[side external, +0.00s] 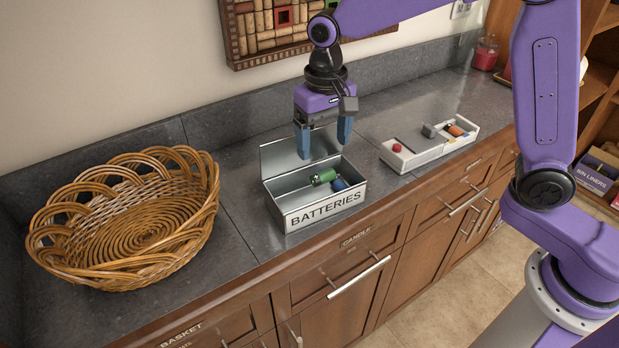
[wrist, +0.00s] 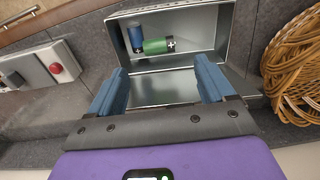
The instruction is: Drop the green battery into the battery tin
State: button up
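The battery tin (side external: 298,213) is an open metal box labelled BATTERIES, with its lid raised at the back. The green battery (side external: 323,177) lies inside the tin, next to a blue battery (side external: 339,185). In the wrist view the green battery (wrist: 158,46) lies on its side in the tin (wrist: 195,66), close to the blue battery (wrist: 135,38). My gripper (side external: 324,148) is above the tin with its blue fingers wide apart. In the wrist view my gripper (wrist: 165,85) shows nothing between its fingertips.
A wicker basket (side external: 75,255) stands to the left of the tin. Grey counter (side external: 245,230) lies bare between basket and tin.

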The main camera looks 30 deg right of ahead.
notch_tip(320, 180, up, 17)
jog(key=shift+r, duration=0.2)
dwell(0.7)
jog(key=s+d+f+n, duration=0.4)
jog(key=s+f, duration=0.2)
jog(key=s, duration=0.3)
jog(key=s+d+f+n, duration=0.4)
jog(key=s+d+f, duration=0.1)
jog(key=s, duration=0.4)
jog(key=s+d+f+n, duration=0.5)
jog(key=s+f, duration=0.2)
jog(key=s, duration=0.2)
jog(key=shift+s+d+f, duration=0.15)
jog(key=shift+s+f, duration=0.05)
jog(key=shift+s, duration=0.2)
